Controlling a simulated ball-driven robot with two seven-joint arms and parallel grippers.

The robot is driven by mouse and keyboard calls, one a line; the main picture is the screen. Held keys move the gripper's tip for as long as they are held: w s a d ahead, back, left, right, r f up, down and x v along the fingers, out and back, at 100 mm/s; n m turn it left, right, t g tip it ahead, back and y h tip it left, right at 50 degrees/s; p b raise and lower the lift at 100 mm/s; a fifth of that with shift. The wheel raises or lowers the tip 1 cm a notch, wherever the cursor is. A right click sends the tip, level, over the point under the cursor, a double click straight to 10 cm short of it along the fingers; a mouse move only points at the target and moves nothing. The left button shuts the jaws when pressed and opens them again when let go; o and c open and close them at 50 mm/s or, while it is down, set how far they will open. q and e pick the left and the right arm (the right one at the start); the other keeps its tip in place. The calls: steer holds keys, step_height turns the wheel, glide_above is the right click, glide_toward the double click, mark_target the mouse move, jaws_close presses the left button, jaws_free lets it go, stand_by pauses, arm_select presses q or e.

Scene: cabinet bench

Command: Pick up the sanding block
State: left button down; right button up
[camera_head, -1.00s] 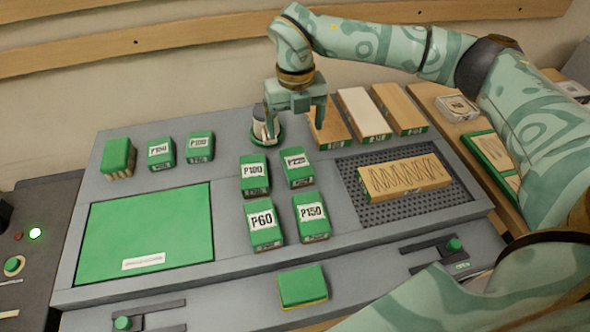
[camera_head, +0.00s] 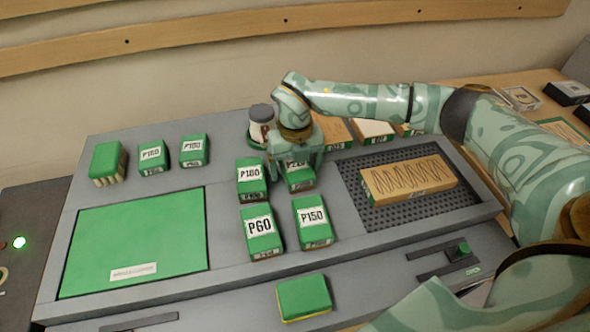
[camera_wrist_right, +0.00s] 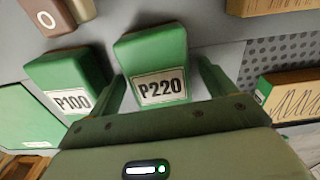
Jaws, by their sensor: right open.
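Several green sanding blocks with grit labels stand on the grey bench panel. The P220 block (camera_head: 299,182) is at the back right of the middle group, partly hidden by my right gripper (camera_head: 295,168). In the right wrist view the P220 block (camera_wrist_right: 152,52) lies between the two open fingers, with no grip on it. A plain green block with a yellow underside (camera_head: 304,298) lies at the front. My left gripper is out of view.
A wooden board with a scribble (camera_head: 408,180) lies on a perforated plate (camera_head: 376,215) at right. A flat green pad (camera_head: 135,240) fills the left. A dark-capped container (camera_head: 261,120) and wooden blocks (camera_head: 372,131) stand behind the gripper.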

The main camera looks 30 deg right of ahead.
steer(key=c, duration=1.2)
steer(key=shift+o, duration=0.2)
steer(key=shift+r, duration=0.1)
steer(key=shift+r, duration=0.45)
step_height(320, 180, up, 3)
steer(key=shift+f+p, duration=0.1)
steer(key=shift+p, duration=0.7)
steer(key=s+r, duration=0.1)
steer(key=r, duration=0.1)
steer(key=s+a+r+p, duration=0.1)
steer(key=s+r, duration=0.1)
steer(key=s+a+r+p, duration=0.1)
steer(key=r, duration=0.1)
steer(key=shift+s+a+r, duration=0.1)
steer(key=shift+s+a, duration=0.05)
steer(key=shift+s, duration=0.25)
steer(key=s+a+r+p, duration=0.1)
steer(key=s+a+r, duration=0.2)
steer(key=s, duration=0.4)
steer(key=shift+s+a, duration=0.4)
steer(key=shift+a, duration=0.1)
